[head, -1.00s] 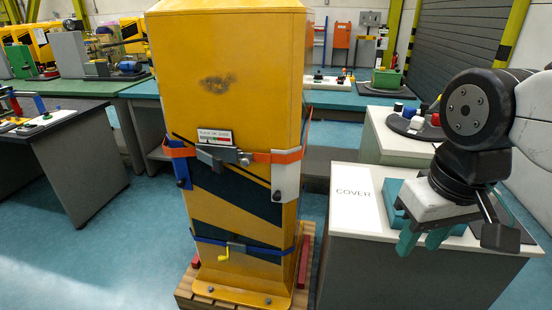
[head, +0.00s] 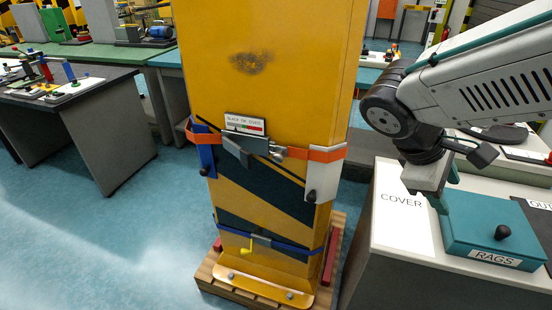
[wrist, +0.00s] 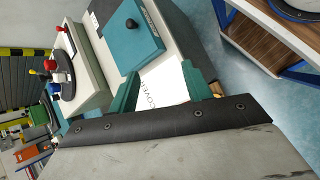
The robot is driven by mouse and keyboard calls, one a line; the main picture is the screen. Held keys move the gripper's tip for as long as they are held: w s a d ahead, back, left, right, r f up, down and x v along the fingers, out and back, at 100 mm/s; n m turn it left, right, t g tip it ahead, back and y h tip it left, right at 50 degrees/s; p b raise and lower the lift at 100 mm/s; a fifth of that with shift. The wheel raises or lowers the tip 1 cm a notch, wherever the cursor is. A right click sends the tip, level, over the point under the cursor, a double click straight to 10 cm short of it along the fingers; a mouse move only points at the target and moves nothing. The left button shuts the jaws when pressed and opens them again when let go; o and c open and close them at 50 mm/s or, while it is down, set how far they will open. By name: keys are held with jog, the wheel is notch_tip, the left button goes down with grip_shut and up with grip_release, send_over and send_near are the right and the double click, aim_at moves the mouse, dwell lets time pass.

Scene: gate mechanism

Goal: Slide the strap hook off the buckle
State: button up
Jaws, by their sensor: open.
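An orange strap (head: 318,155) runs round the tall yellow column (head: 265,85). Its grey buckle (head: 258,145) sits on the column's front, below a small label plate with a red mark. A small metal piece (head: 277,153), which may be the strap hook, meets the strap at the buckle's right side; how it is seated is too small to tell. My gripper (head: 444,190) is right of the column, above the side counter, apart from strap and buckle. In the wrist view its teal fingers (wrist: 163,88) are spread and empty; buckle and strap are out of that view.
The counter (head: 385,245) holds a white COVER sheet (head: 403,205) and a teal RAGS box (head: 495,230) near my gripper. Open floor lies left of the wooden pallet (head: 235,290).

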jog(key=w+a+f+n+t+h, duration=0.1)
jog(key=w+a+n+t+h, duration=0.25)
jog(key=w+n, duration=0.3)
jog(key=n+t+y, duration=0.5)
jog(key=n+t, duration=0.9)
jog(key=n, duration=0.5)
send_near(276, 159)
jog(key=w, duration=0.2)
jog(key=x, duration=0.8)
jog(key=shift+s+d, duration=0.15)
jog(key=shift+d, duration=0.2)
